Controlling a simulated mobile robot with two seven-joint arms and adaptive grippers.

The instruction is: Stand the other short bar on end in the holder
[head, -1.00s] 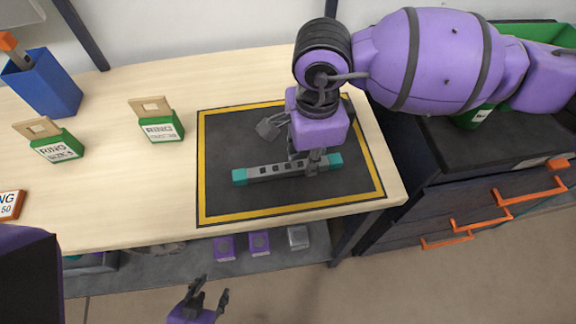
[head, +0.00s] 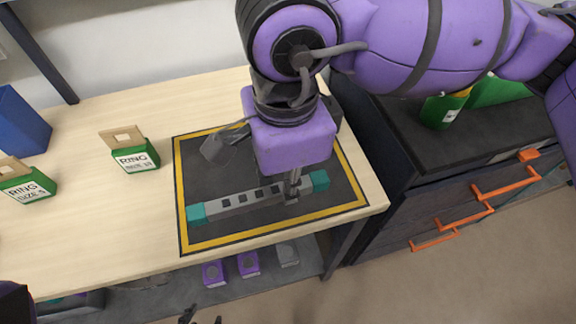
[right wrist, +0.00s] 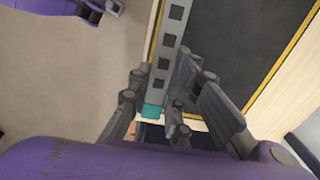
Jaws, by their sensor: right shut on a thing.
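A grey bar (head: 240,199) with teal ends and a row of dark square holes lies lengthwise over the black mat in the head view. My right gripper (head: 292,190) is shut on it near its right teal end. In the right wrist view the bar (right wrist: 170,45) runs up between the fingers (right wrist: 160,95). I cannot tell from the views how high it is above the mat. A tilted grey piece (head: 216,148) stands behind it on the mat, partly hidden by my right arm; I cannot tell if it is the holder. My left gripper (head: 203,317) is open and empty at the bottom edge, mostly cut off.
The yellow-bordered black mat (head: 186,237) lies on a wooden table. Green RING boxes (head: 135,160) and a blue bin (head: 20,125) stand to the left. Purple and grey blocks (head: 215,274) lie on the lower shelf. A dark drawer cabinet (head: 440,215) with orange handles is at the right.

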